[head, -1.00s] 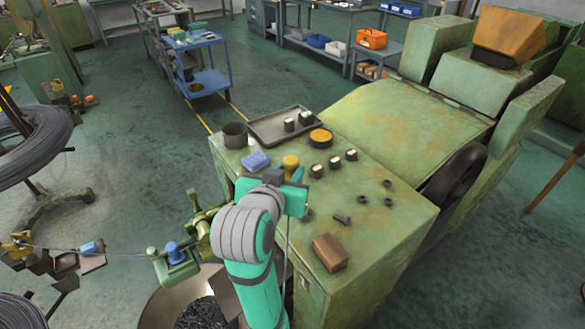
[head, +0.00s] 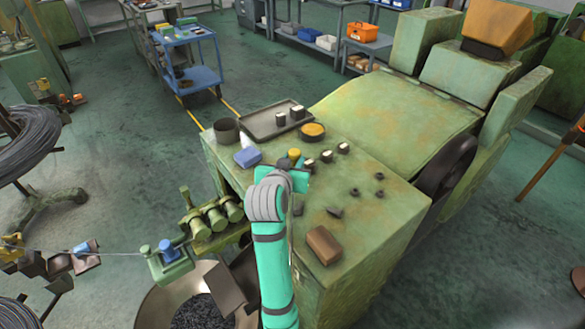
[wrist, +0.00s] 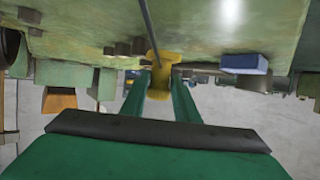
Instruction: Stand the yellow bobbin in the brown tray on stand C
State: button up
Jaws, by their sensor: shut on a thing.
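The yellow bobbin (wrist: 158,72) is between the fingers of my gripper (wrist: 159,84) in the wrist view, and the fingers are shut on it. In the head view only the bobbin's yellow top (head: 294,153) shows beyond my gripper (head: 294,170), above the green machine's table; my wrist hides the rest. I cannot tell whether the bobbin touches the table. I cannot make out a brown tray or a stand marked C in these views.
The machine table (head: 375,225) carries a blue block (head: 248,157), a dark cup (head: 227,130), a grey tray (head: 262,124), a round yellow-filled dish (head: 313,131) and a brown block (head: 324,244). A blue cart (head: 199,76) stands beyond open floor.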

jog(key=shift+s+f, duration=0.1)
jog(key=shift+f, duration=1.05)
jog(key=shift+f, duration=0.15)
jog(key=o, duration=1.1)
